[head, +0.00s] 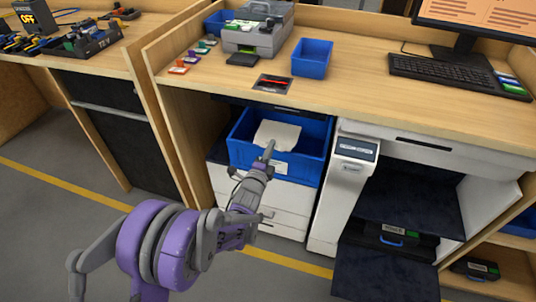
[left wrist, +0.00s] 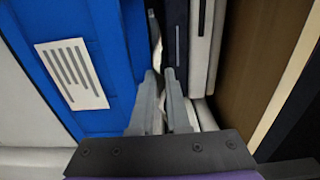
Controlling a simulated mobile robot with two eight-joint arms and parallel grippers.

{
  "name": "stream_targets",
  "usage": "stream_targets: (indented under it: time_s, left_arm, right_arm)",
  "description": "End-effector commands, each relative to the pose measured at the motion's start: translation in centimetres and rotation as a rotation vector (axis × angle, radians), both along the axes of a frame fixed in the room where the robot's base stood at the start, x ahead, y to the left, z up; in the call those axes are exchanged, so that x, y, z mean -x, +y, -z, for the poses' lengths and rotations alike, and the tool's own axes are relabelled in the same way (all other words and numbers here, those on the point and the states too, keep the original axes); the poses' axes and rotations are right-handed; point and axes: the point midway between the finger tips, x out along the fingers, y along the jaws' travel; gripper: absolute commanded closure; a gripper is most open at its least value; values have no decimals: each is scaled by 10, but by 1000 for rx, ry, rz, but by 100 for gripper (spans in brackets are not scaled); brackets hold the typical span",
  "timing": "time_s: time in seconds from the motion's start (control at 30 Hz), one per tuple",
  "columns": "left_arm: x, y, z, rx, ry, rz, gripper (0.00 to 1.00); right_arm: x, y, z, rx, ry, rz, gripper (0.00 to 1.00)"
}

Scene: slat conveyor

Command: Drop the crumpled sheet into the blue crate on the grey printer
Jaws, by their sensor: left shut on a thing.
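The crumpled sheet (head: 279,132) is a white piece over the opening of the blue crate (head: 309,157) in the head view. The crate stands on the pale grey printer (head: 283,216) under the counter. My left gripper (head: 268,151) reaches over the crate's front wall and is shut on the sheet at its near edge. I cannot tell whether the sheet touches the crate's floor. In the left wrist view my left gripper (left wrist: 161,95) has pale material around its fingers, and the labelled blue crate (left wrist: 112,45) is at left. My right gripper is not in view.
The counter (head: 218,87) overhangs the crate. A small blue bin (head: 312,58), a grey case (head: 258,36) and a keyboard (head: 455,76) stand on it. A white unit with a display (head: 343,190) is close to the crate's right. Grey floor lies in front.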

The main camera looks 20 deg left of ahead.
Motion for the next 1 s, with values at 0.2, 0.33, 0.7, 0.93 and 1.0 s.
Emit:
stream_targets:
  time_s: [0.2, 0.33, 0.7, 0.93, 1.0]
  left_arm:
    - [-23, -1, 3, -1, 0, 0, 100]
    - [-35, -1, 5, -1, 0, 0, 100]
    - [-61, -2, 8, 1, 0, 0, 100]
    - [-64, -2, 8, 0, 0, 0, 100]
    - [-64, -2, 8, 0, 0, 0, 100]
  right_arm:
    - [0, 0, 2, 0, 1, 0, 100]
    - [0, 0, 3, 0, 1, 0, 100]
    - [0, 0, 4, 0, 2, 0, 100]
    - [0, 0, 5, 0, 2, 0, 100]
    - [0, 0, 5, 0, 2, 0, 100]
